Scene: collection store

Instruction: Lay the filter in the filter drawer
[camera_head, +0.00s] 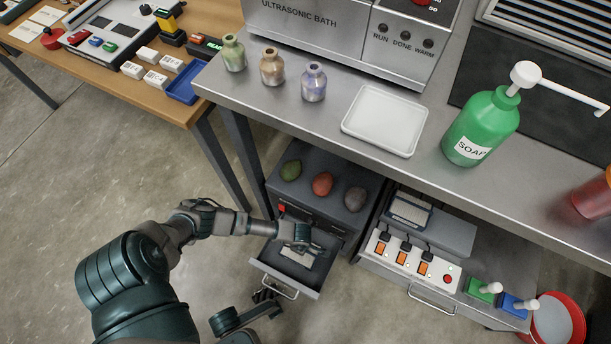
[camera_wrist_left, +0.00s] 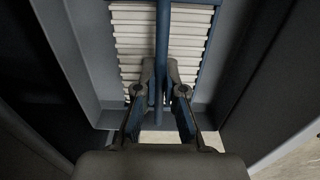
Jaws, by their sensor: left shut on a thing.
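The filter (camera_wrist_left: 135,45) has white pleats, a blue frame and a blue bar along its middle. My left gripper (camera_wrist_left: 158,95) is shut on that bar. The pulled-out grey filter drawer (camera_head: 272,267) is below the workbench, and its walls flank the filter in the left wrist view (camera_wrist_left: 78,65). In the head view my left gripper (camera_head: 298,240) is over the drawer and hides part of the filter (camera_head: 294,256). I cannot tell whether the filter touches the drawer floor. My right gripper (camera_head: 265,295) appears dark and small by the drawer's front handle; its fingers are unclear.
A switch panel (camera_head: 405,257) stands to the right. The steel bench (camera_head: 260,112) overhangs behind, holding bottles, a white tray (camera_head: 385,120) and soap (camera_head: 481,125). Floor at left is clear.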

